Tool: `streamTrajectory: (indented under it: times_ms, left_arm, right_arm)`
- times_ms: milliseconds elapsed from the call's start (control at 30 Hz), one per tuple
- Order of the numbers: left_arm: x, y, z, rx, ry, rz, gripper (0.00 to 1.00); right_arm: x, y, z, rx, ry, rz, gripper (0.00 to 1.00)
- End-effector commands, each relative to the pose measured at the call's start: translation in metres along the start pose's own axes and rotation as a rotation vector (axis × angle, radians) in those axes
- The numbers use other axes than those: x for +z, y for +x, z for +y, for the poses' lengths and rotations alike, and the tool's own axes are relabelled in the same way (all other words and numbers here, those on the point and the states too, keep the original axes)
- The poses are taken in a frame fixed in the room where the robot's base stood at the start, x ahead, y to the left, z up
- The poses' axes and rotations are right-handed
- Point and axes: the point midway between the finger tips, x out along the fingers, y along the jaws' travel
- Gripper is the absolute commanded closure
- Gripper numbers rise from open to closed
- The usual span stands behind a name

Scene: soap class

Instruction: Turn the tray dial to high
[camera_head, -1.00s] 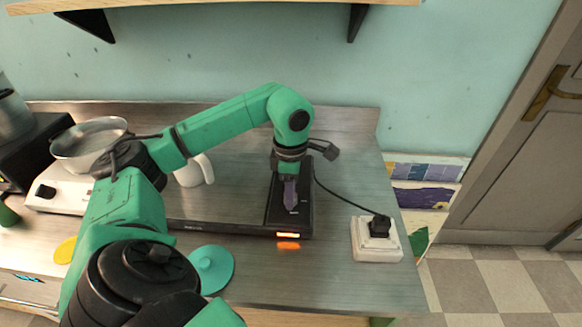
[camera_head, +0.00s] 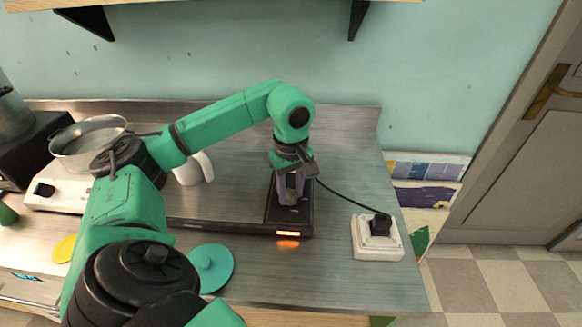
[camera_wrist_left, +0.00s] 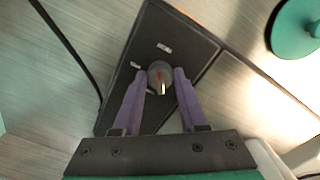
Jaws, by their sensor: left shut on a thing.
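The black tray (camera_head: 180,222) lies on the metal counter, with its control panel at the right end and an orange lit display (camera_head: 288,234) on the front edge. In the left wrist view, the grey round dial (camera_wrist_left: 160,76) sits on that panel (camera_wrist_left: 158,28), with a pale pointer and a small red mark. Small labels beside it are too small to read. My left gripper (camera_head: 291,198) points down at the panel. In the wrist view its purple fingers (camera_wrist_left: 160,72) are shut on the dial, one on each side.
A white socket block (camera_head: 377,238) with a black plug stands to the right, its cable running behind my gripper. A white mug (camera_head: 196,168), a metal pan (camera_head: 88,143) on a white hotplate (camera_head: 62,190) and a teal lid (camera_head: 211,268) are to the left.

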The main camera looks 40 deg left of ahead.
Motion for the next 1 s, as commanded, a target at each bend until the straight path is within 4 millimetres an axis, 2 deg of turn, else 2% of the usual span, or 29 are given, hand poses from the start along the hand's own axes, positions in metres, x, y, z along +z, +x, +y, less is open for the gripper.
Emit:
streamTrajectory:
  times_ms: [400,967,1000]
  left_arm:
    - [-0.0020,-0.0032,0.0015,0.009,0.223,0.006,1.00]
    - [-0.0020,-0.0031,0.0016,0.009,0.262,0.007,1.00]
    - [-0.0020,-0.0031,0.0016,0.009,0.262,0.007,0.55]
  right_arm:
    - [0.0004,0.0009,0.0013,0.002,0.000,0.000,1.00]
    - [0.0003,0.0010,0.0013,0.002,-0.001,0.000,1.00]
    - [0.0003,0.0010,0.0013,0.002,-0.001,0.000,1.00]
